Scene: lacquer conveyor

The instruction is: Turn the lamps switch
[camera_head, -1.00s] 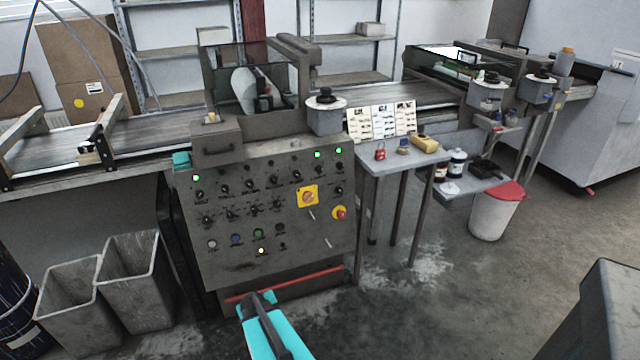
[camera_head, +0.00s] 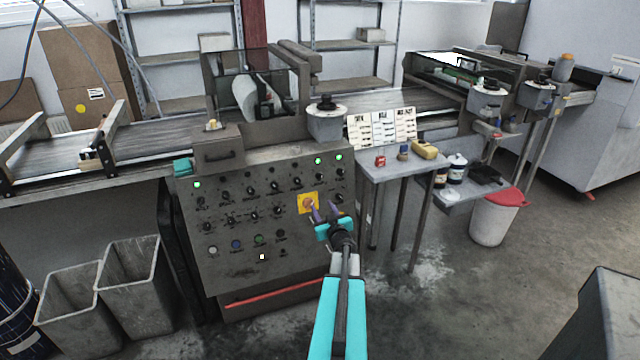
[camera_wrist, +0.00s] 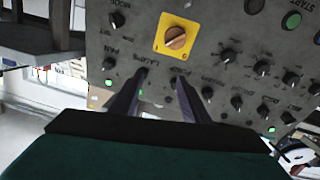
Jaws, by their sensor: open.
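The grey control panel (camera_head: 222,262) carries rows of black knobs and small lights. In the wrist view it appears upside down, and a label that seems to read LAMPS sits at the left fingertip. The dark lamps switch (camera_wrist: 142,72) by that label is partly hidden by the finger. My gripper (camera_head: 325,210) is open and empty, in front of the panel's right side. In the wrist view its two fingers (camera_wrist: 160,78) reach toward the panel, with bare panel between the tips. I cannot tell whether either finger touches the panel.
A yellow plate with an orange rotary switch (camera_wrist: 175,38) is close to the fingertips; it also shows in the head view (camera_head: 308,202). A side table (camera_head: 385,166) with small items stands right of the panel. A red rail (camera_head: 275,287) runs below it.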

